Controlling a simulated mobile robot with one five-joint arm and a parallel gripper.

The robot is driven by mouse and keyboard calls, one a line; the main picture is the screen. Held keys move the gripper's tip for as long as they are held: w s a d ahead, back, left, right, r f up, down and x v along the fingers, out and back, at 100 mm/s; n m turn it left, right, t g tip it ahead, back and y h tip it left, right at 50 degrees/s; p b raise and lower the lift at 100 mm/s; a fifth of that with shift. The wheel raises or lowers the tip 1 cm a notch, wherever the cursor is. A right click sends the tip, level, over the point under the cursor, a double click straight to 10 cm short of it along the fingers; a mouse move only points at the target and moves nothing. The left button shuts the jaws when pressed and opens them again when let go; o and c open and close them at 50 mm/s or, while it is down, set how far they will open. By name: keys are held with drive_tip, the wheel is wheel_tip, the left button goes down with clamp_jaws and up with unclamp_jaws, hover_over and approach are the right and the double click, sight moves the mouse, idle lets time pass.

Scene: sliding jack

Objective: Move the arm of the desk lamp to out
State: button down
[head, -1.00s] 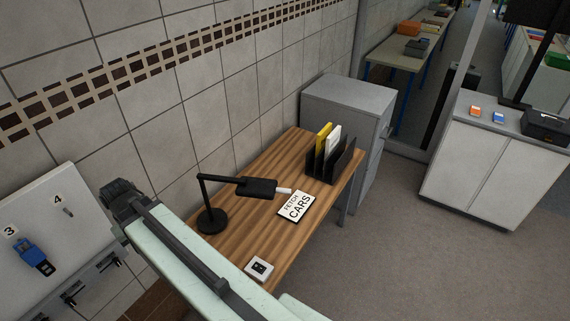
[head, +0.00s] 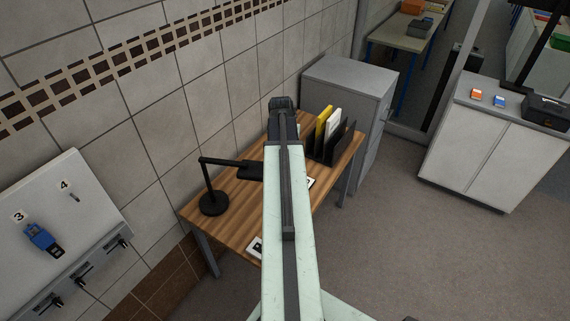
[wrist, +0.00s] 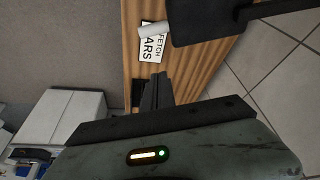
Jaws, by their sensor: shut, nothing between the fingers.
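The black desk lamp stands on the wooden desk, its round base (head: 213,203) near the wall. Its lamp arm (head: 225,162) reaches right from the upright post to a flat black lamp head (head: 250,171). My own arm hides the far end of the head in the head view. In the wrist view the lamp head (wrist: 207,25) is at the top, with a white tab (wrist: 153,30) on its left side. My gripper (wrist: 158,78) is shut and empty, below the tab in that view and apart from it. Its fingers are hidden in the head view.
A grey cabinet (head: 350,85) stands behind.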

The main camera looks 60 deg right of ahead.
wheel_tip(320, 180, down, 10)
drive_tip(key=b, duration=1)
drive_tip(key=shift+a+f, duration=0.2)
